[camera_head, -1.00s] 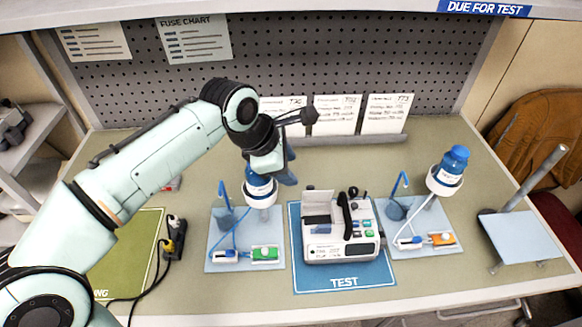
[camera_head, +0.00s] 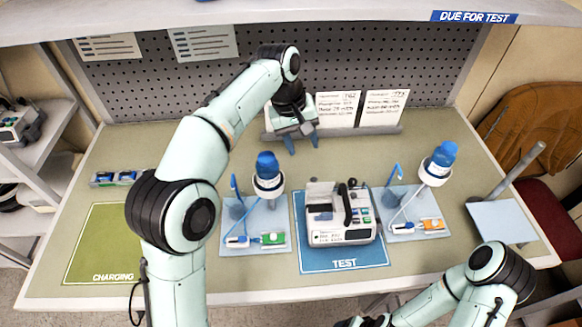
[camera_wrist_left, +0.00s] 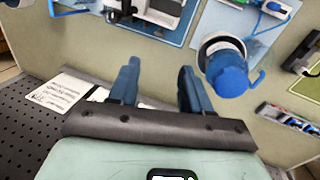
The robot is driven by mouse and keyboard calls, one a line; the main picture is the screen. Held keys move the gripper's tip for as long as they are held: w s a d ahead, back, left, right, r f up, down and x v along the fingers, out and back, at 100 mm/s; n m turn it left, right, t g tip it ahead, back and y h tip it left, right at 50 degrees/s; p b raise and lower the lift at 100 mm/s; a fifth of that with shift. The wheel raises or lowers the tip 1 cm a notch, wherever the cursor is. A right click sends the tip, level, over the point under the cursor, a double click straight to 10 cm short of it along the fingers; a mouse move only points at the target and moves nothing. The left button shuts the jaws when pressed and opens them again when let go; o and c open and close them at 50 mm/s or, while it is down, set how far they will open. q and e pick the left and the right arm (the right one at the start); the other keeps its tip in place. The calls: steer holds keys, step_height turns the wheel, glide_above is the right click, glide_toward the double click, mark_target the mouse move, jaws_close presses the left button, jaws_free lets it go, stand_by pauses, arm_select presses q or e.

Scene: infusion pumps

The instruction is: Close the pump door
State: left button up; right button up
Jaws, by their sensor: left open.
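The white infusion pump (camera_head: 341,236) stands on the blue TEST mat (camera_head: 345,258). Its door looks like the pale grey panel (camera_head: 321,190) raised at the pump's left rear, so it appears open. A dark curved handle rises beside it. The pump is partly cut off at the top of the left wrist view (camera_wrist_left: 160,12). My left gripper (camera_head: 302,143) is open and empty, behind the pump near the pegboard, apart from it. Its blue fingers show spread in the left wrist view (camera_wrist_left: 158,82). My right arm enters at lower right; its fingers are not visible.
Bottle stands with blue-capped bottles flank the pump, one left (camera_head: 267,178) and one right (camera_head: 437,165). Cards (camera_head: 383,108) stand in a rail behind. A green CHARGING mat (camera_head: 105,245) lies left. A tilted tray stand (camera_head: 502,222) is at right.

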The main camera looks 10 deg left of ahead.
mark_target(320, 184)
arm_select(q)
steer(key=shift+m, duration=0.9)
steer(key=x, duration=1.3)
steer(key=shift+w+d+f, duration=0.15)
steer(key=shift+f, duration=0.05)
jaws_close()
